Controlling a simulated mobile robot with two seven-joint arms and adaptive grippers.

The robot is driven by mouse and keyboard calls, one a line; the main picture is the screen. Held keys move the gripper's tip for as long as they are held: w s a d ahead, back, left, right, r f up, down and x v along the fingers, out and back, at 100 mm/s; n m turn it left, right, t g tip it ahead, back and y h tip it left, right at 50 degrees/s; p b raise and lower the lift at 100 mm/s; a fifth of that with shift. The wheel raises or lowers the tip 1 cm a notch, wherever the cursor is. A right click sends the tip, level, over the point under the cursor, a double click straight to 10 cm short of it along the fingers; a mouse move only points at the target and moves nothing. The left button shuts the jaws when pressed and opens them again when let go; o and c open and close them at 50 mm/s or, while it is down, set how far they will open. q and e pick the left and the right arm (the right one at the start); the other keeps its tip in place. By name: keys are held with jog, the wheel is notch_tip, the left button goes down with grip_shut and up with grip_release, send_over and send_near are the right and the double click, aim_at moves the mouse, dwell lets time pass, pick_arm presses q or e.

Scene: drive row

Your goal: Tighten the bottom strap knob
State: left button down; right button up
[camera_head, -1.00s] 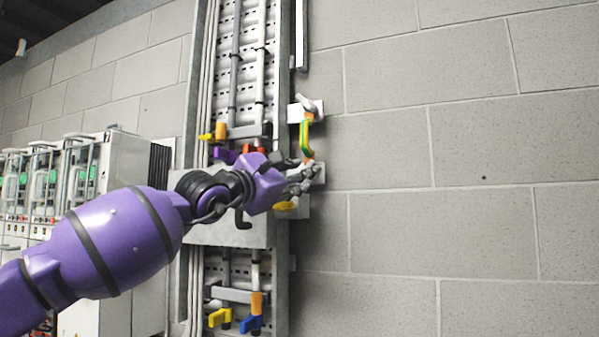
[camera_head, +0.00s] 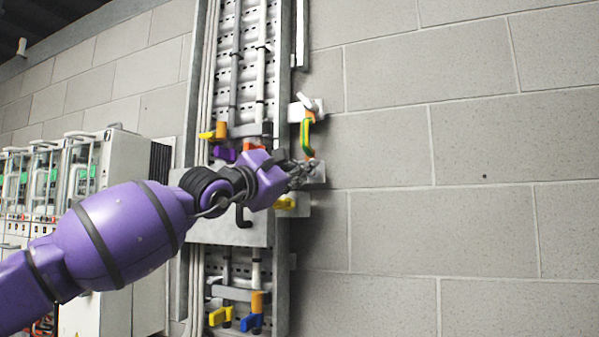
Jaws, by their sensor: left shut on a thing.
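A green-yellow strap (camera_head: 306,132) runs down the right side of the upright cable panel, from an upper plate with a light knob (camera_head: 309,103) to a lower plate (camera_head: 319,174). My left gripper (camera_head: 304,172) is at the strap's lower end, its dark grey fingers shut in front of the lower plate. The bottom strap knob is hidden by the fingers, so their exact hold on it cannot be made out. My right gripper is not in view.
A yellow handle (camera_head: 285,203) sits just below my left gripper. A yellow handle (camera_head: 209,135) and a purple one (camera_head: 224,153) are left of it. Yellow and blue handles (camera_head: 252,322) are low on the panel. Grey cabinets (camera_head: 120,160) stand left. The block wall (camera_head: 450,150) at right is bare.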

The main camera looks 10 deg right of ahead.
pick_arm(q)
jog(key=m+g+y, duration=0.1)
jog(key=m, duration=0.4)
jog(key=r+m+g+y+p, duration=0.1)
jog(key=m+y, duration=0.1)
jog(key=m, duration=0.4)
jog(key=m+g+y, duration=0.1)
jog(key=m+y, duration=0.1)
jog(key=m, duration=0.4)
jog(key=shift+r+g+p, duration=0.15)
jog(key=shift+g+p, duration=0.15)
jog(key=shift+p, duration=0.05)
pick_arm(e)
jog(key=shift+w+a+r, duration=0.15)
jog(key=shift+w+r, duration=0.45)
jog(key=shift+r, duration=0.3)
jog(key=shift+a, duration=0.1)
